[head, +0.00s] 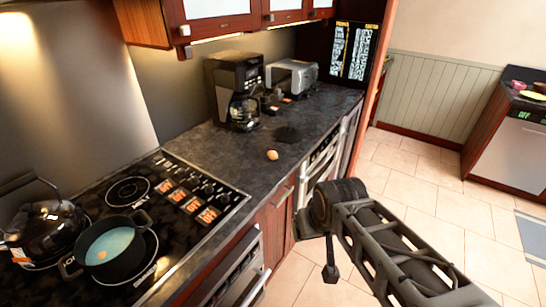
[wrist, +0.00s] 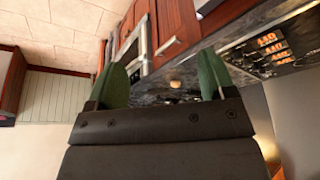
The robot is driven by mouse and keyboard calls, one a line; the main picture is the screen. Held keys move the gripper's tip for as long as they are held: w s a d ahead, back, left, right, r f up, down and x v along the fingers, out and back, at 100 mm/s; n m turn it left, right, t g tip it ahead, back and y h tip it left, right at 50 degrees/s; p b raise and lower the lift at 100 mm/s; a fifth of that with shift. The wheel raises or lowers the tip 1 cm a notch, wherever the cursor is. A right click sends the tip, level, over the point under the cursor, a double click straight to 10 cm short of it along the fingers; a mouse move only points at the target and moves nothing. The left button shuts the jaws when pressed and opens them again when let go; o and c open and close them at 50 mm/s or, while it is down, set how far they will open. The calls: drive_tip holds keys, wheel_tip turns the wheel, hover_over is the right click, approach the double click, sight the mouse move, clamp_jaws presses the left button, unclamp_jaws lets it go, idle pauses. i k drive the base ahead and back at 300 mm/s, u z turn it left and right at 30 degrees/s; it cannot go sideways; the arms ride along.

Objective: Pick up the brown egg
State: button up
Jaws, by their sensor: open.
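The brown egg (head: 272,155) lies on the dark countertop (head: 262,180), near its front edge and to the right of the stove. A small tan spot that looks like the egg (wrist: 175,84) shows between my fingers in the wrist view. My gripper (wrist: 163,75) is open, with two green fingers spread apart and nothing between them. In the head view my arm reaches in from the lower right, its end in front of the cabinets and apart from the egg; the fingers are hard to make out there.
A coffee maker (head: 235,90) and a toaster (head: 292,77) stand behind the egg. The stove (head: 180,190) holds a pot (head: 112,247) and a kettle (head: 43,225) at the left. Cabinet handles (head: 282,197) stick out below the counter edge. The tiled floor (head: 420,190) is open at right.

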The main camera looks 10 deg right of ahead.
sight(272, 155)
drive_tip(key=z, duration=1.2)
drive_tip(key=i, duration=1.9)
drive_tip(key=u, duration=3.1)
